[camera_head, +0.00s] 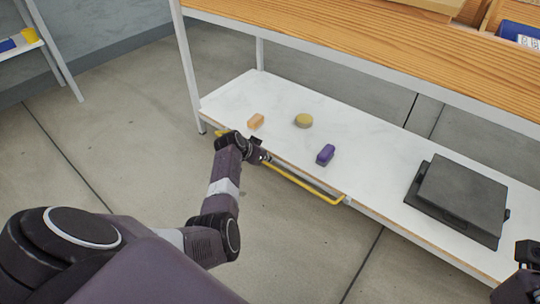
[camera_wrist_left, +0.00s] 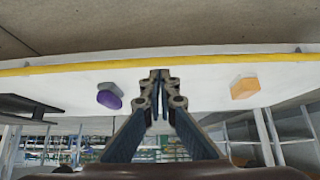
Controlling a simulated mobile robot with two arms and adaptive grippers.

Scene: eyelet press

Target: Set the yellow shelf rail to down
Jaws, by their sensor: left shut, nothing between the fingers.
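The yellow shelf rail (camera_head: 310,187) runs along the front edge of the lower white shelf (camera_head: 365,150) in the head view. Its right end bends back to the shelf edge, and the visible bar sits slightly out from and below that edge. My left arm hides part of its left half. My left gripper (camera_head: 262,155) is shut and empty at the rail's middle-left part. In the left wrist view the rail (camera_wrist_left: 80,67) crosses the whole picture, just beyond the shut fingertips (camera_wrist_left: 160,78). I cannot tell whether they touch it. My right gripper (camera_head: 527,268) shows only partly at the right edge.
On the lower shelf lie an orange block (camera_head: 256,121), a round yellow piece (camera_head: 303,120), a purple block (camera_head: 325,154) and a black case (camera_head: 460,194). A wooden top (camera_head: 400,45) overhangs the shelf. The floor in front is clear.

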